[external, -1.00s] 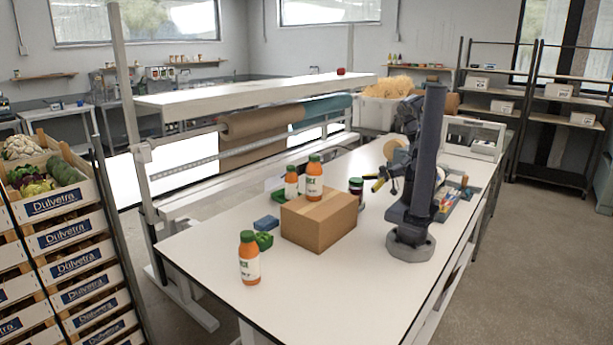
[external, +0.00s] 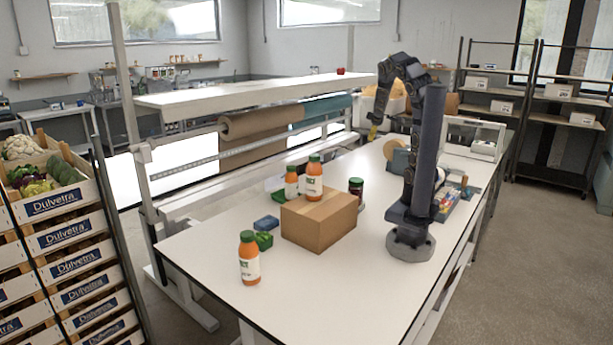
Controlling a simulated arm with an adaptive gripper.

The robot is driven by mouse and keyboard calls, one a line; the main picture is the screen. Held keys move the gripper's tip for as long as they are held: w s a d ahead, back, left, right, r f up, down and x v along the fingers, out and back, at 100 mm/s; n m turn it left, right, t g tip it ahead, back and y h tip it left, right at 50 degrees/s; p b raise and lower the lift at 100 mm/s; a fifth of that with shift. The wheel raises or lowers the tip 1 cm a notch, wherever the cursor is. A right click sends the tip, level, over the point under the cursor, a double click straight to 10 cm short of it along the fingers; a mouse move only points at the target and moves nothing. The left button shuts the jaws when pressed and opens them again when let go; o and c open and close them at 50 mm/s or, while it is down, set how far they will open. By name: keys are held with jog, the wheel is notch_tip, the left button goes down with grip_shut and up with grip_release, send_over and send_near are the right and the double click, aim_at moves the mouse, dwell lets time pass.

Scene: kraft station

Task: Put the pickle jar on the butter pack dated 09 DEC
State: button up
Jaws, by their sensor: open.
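A dark jar with a white label band (external: 356,188) stands behind the right end of the cardboard box; I cannot read its label, so whether it is the pickle jar is unclear. A small blue pack (external: 267,222) and a green pack (external: 263,241) lie left of the box. They may be butter packs, but no date is legible. My gripper (external: 373,131) is open, small in view, with yellow at its tips. It hangs raised above the table's far side, above and slightly right of the dark jar, apart from it.
A cardboard box (external: 318,222) stands mid-table. A tape roll (external: 396,152) is at the back. The table's front right is clear.

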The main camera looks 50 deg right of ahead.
jog(key=s+a+g+y, duration=0.2)
jog(key=s+a, duration=0.4)
jog(key=a, duration=0.4)
jog(key=s+a+m+g+y, duration=0.1)
jog(key=s+a+g+y, duration=0.1)
jog(key=s+a, duration=0.5)
jog(key=s+a+r+m+g+y, duration=0.1)
jog(key=s+a, duration=0.5)
jog(key=a, duration=0.7)
jog(key=g+y, duration=0.1)
jog(key=y, duration=0.1)
jog(key=shift+s+y, duration=0.25)
jog(key=shift+y, duration=0.15)
